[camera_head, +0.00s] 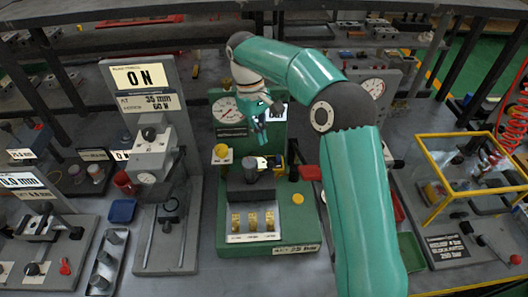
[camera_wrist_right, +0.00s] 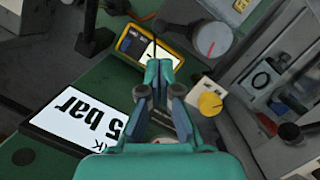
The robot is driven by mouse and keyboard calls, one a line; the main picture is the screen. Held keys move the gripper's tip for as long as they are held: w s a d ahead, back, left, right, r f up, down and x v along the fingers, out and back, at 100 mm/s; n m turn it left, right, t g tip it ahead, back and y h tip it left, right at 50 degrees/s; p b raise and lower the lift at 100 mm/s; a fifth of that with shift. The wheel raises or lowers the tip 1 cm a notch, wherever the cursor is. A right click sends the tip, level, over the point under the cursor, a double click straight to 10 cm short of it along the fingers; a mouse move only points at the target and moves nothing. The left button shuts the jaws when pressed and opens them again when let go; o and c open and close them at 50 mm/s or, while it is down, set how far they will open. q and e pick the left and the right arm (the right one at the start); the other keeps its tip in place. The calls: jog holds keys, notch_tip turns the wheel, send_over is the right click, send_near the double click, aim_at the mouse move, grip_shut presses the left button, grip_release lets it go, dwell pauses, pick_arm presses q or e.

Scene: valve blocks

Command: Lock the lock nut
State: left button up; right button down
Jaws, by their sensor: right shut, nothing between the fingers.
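My right gripper (camera_head: 262,138) hangs over the back part of the green valve block (camera_head: 228,240), in front of its upright panel. In the wrist view its fingers (camera_wrist_right: 160,68) are together and hold nothing. A dark valve body with a grey round top (camera_head: 251,163) stands on the block below the gripper. I cannot pick out the lock nut for sure; the gripper may hide part of it. A yellow knob (camera_head: 221,151) sits on a white piece to the left; it also shows in the wrist view (camera_wrist_right: 210,103). My left gripper is not in view.
A pressure gauge (camera_head: 225,108) is on the block's panel. A yellow meter (camera_wrist_right: 150,45) lies beyond the fingers in the wrist view. Brass pieces sit in a white tray (camera_head: 254,237) at the front.

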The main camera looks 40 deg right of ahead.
aim_at(259, 172)
jog(key=x, duration=0.5)
jog(key=shift+s+f, duration=0.15)
jog(key=shift+f, duration=0.2)
